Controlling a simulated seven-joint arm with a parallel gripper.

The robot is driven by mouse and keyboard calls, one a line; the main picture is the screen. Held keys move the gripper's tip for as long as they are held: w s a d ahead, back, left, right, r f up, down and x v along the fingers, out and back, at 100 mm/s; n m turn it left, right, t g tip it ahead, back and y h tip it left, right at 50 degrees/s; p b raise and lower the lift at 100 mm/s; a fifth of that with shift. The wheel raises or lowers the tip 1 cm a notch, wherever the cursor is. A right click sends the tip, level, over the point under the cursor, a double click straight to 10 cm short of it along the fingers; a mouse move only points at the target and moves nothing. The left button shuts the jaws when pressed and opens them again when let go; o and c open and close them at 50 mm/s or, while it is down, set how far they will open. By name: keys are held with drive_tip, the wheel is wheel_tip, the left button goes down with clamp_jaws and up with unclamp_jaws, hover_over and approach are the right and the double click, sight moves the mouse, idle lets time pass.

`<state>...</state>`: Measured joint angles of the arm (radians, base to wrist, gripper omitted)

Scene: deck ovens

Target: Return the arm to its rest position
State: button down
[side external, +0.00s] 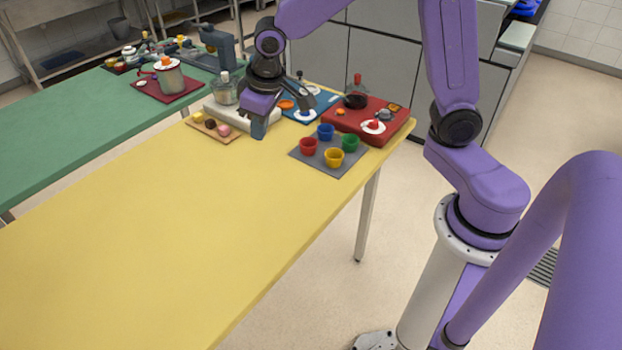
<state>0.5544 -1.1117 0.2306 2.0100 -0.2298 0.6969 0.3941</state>
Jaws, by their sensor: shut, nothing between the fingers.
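My gripper (259,130) is at the end of my purple arm, pointing down over the far part of the yellow table (150,245). It is shut, and I see nothing held in it. It is in front of a white board (235,112) and to the right of a small wooden board (225,137) with several small round items. The gripper hides part of the white board. I cannot tell whether the fingertips touch the table.
A grey mat (312,158) with red, blue, green and yellow cups lies right of the gripper. A red board (395,128) and a blue board (318,99) lie behind. A glass jar (225,90) stands left. The near table is clear. A green table (75,135) stands left.

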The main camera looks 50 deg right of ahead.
drive_tip(key=s+d+n+g, duration=0.1)
drive_tip(key=s+n, duration=0.3)
drive_tip(key=s, duration=0.9)
drive_tip(key=s+d+r+n+g, duration=0.1)
drive_tip(key=s+d+n, duration=0.2)
drive_tip(key=s, duration=1.1)
drive_tip(key=shift+d+n+g+y, duration=0.15)
drive_tip(key=shift+n+g+y, duration=0.2)
drive_tip(key=shift+n, duration=0.55)
drive_tip(key=shift+s+r, duration=0.1)
